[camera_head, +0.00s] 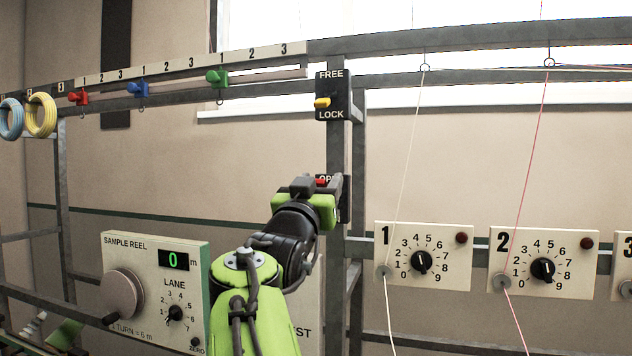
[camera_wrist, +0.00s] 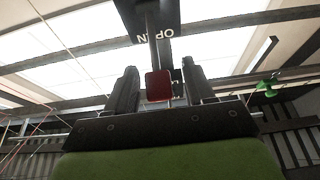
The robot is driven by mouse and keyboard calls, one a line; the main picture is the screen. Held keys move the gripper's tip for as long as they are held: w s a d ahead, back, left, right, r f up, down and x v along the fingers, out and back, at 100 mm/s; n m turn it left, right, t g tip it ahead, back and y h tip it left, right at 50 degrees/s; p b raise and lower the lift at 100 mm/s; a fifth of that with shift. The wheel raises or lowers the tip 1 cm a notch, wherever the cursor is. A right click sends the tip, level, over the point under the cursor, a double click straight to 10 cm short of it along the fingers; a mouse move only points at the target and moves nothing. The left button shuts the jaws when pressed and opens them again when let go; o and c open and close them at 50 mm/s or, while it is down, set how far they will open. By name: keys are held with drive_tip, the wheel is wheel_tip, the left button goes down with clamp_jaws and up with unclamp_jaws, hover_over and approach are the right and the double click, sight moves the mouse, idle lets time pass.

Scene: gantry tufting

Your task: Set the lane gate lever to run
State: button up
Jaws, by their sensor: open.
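The lane gate lever has a red knob (camera_head: 321,182) on a dark plate fixed to the frame post. A second label is mostly hidden behind the knob and a finger. My gripper (camera_wrist: 160,88) is open, with a finger on each side of the knob and visible gaps. It also shows in the camera_head view (camera_head: 322,190).
Above on the same post is a FREE/LOCK plate (camera_head: 331,95) with a yellow lever (camera_head: 322,103). A sample reel panel (camera_head: 140,270) stands at left. Dial panels 1 (camera_head: 450,275) and 2 (camera_head: 575,285) are at right, with threads hanging before them.

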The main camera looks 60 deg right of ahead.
drive_tip(key=shift+s+a, duration=0.1)
drive_tip(key=shift+s, duration=0.1)
drive_tip(key=c, duration=0.3)
drive_tip(key=shift+w, duration=0.1)
clamp_jaws()
drive_tip(key=shift+f+b, duration=0.2)
drive_tip(key=shift+b, duration=0.15)
